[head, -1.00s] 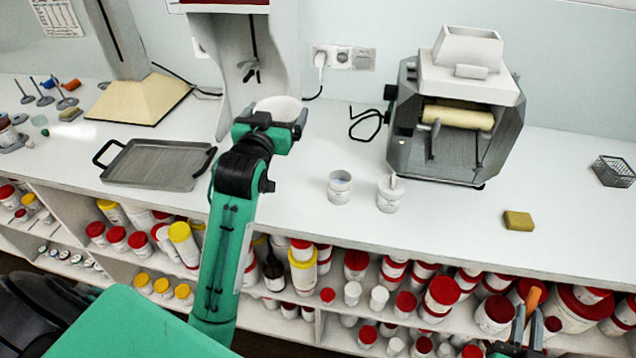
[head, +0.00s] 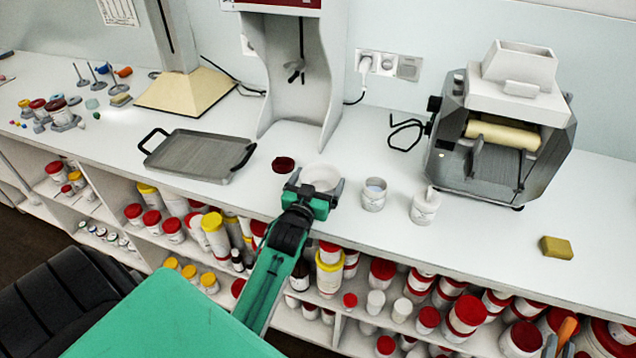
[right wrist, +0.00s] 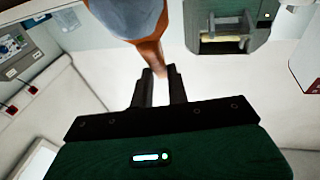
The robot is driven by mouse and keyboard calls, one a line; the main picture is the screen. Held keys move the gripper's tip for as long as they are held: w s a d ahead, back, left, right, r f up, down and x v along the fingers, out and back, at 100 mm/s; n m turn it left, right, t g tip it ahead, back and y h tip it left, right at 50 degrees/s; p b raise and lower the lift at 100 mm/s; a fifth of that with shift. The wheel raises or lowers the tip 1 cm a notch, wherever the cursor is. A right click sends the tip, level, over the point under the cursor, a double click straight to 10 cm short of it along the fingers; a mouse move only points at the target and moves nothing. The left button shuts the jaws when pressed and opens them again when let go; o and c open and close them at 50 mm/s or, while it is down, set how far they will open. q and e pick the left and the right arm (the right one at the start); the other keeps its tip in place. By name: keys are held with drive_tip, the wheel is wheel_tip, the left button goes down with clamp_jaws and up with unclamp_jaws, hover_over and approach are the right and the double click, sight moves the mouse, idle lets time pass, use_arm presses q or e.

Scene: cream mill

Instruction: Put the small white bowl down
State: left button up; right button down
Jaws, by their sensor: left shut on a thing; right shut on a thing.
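The small white bowl (head: 320,177) is upright between the fingers of my left gripper (head: 316,188), which is shut on it near the counter's front edge. It is low over the white counter (head: 400,250); I cannot tell whether it touches. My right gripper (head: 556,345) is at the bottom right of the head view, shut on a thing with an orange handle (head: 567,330). In the right wrist view the gripper (right wrist: 160,80) holds this orange-brown handle (right wrist: 152,48), with a wide pale blue-grey end above; its kind is unclear.
A dark red round piece (head: 283,164) lies just left of the bowl. A white jar (head: 374,194) and a white lidded pot (head: 424,206) stand to the right. A grey tray (head: 200,155) lies left, a roller mill (head: 500,130) back right. Free counter lies around the yellow sponge (head: 556,247).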

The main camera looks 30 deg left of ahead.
use_arm(q)
drive_tip(key=shift+f, duration=0.4)
drive_tip(key=shift+f, duration=0.1)
drive_tip(key=o, duration=0.7)
drive_tip(key=shift+s, duration=0.15)
drive_tip(key=b+v, duration=0.2)
drive_tip(key=v, duration=0.9)
drive_tip(key=shift+s, duration=0.35)
use_arm(e)
wheel_tip(320, 180, down, 2)
